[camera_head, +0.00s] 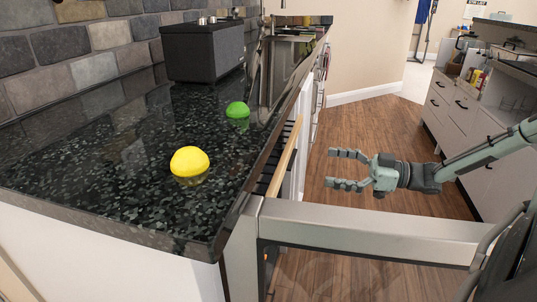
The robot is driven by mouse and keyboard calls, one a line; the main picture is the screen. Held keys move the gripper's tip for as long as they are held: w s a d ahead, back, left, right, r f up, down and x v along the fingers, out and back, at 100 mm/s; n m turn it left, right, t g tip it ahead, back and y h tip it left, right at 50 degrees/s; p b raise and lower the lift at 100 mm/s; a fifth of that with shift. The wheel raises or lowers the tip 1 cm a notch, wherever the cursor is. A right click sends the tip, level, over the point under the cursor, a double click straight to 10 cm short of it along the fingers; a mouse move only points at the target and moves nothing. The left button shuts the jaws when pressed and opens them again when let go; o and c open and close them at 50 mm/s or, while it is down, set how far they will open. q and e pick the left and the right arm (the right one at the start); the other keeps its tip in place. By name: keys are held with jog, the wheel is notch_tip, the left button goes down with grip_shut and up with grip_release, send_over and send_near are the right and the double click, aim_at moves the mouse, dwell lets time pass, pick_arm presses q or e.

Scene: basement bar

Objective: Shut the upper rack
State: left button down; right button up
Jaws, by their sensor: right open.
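The upper rack (284,160) shows as a narrow strip with a pale wooden front edge and dark slats behind it. It sticks out from under the counter's right edge; the rest of it is hidden by the counter and the door. An open door with a wide steel frame (370,227) crosses the foreground. My right gripper (330,169) is open and empty, its fingers pointing left toward the rack. It is apart from the rack, to its right. My left gripper is not in view.
The dark speckled counter (130,205) fills the left, with a yellow rounded fruit (189,160), a green one (238,109) and a black box (203,52). White drawer cabinets (455,115) stand at the right. Wooden floor (372,120) lies open between them.

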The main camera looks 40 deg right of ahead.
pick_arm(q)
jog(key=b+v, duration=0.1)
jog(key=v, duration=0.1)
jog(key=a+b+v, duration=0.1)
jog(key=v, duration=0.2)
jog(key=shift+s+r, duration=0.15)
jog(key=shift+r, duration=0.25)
pick_arm(e)
jog(key=x, duration=0.7)
jog(key=shift+w, duration=0.4)
jog(key=shift+a+r, duration=0.1)
jog(key=shift+r, duration=0.05)
jog(key=shift+c, duration=0.5)
